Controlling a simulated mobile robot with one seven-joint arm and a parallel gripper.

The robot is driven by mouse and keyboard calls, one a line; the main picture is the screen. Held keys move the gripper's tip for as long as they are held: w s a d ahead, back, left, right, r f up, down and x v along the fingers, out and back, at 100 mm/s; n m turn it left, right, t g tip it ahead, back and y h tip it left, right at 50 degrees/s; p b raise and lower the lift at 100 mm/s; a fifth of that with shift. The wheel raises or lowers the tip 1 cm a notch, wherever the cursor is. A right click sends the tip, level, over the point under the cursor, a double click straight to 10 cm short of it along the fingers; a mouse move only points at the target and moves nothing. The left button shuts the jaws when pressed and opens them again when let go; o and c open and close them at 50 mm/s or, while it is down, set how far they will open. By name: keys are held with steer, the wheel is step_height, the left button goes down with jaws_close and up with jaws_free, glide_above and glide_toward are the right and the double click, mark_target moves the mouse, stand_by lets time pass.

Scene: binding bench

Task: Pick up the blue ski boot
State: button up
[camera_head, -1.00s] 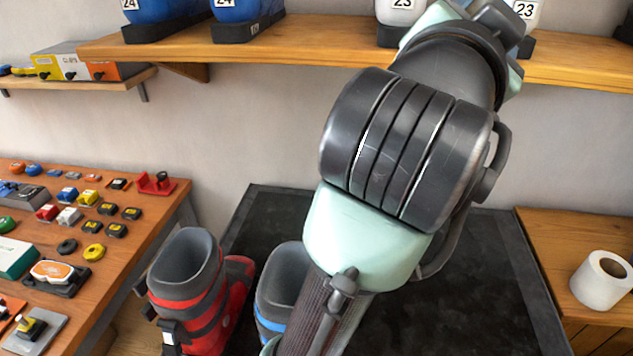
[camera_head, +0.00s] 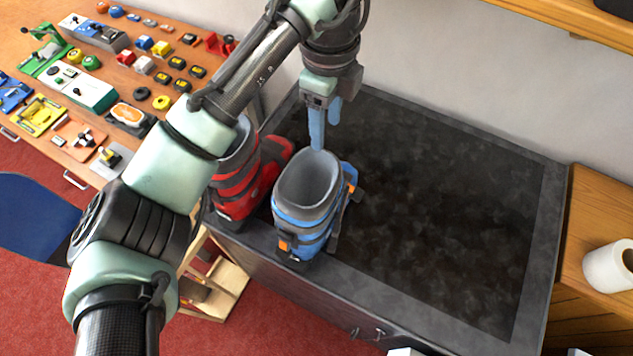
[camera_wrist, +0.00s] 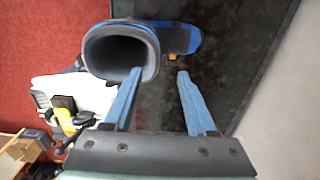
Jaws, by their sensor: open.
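The blue ski boot (camera_head: 306,205) stands upright on the dark bench top, near its front left edge, its grey cuff open upward. My gripper (camera_head: 322,146) points down just behind the boot's cuff, with blue fingers. In the wrist view the boot (camera_wrist: 120,52) shows its open cuff at the top. My gripper (camera_wrist: 157,72) is open there. Its left finger tip overlaps the cuff rim in the picture, and its right finger is clear over the bench. Nothing is between the fingers; I cannot tell whether the left finger touches the boot.
A red ski boot (camera_head: 238,185) stands close at the left, partly behind my arm. The dark bench top (camera_head: 450,220) is clear to the right. A wooden table (camera_head: 75,115) with several small parts stands at the left. A white roll (camera_head: 608,267) sits on a right-hand counter.

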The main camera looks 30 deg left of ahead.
mark_target(324, 152)
steer(key=shift+s+f+p, duration=0.2)
steer(key=shift+f+p, duration=0.5)
steer(key=shift+f, duration=1)
steer(key=shift+s+f+p, duration=0.15)
steer(key=shift+f+p, duration=0.55)
steer(key=shift+f, duration=0.95)
jaws_close()
steer(key=shift+r, duration=0.15)
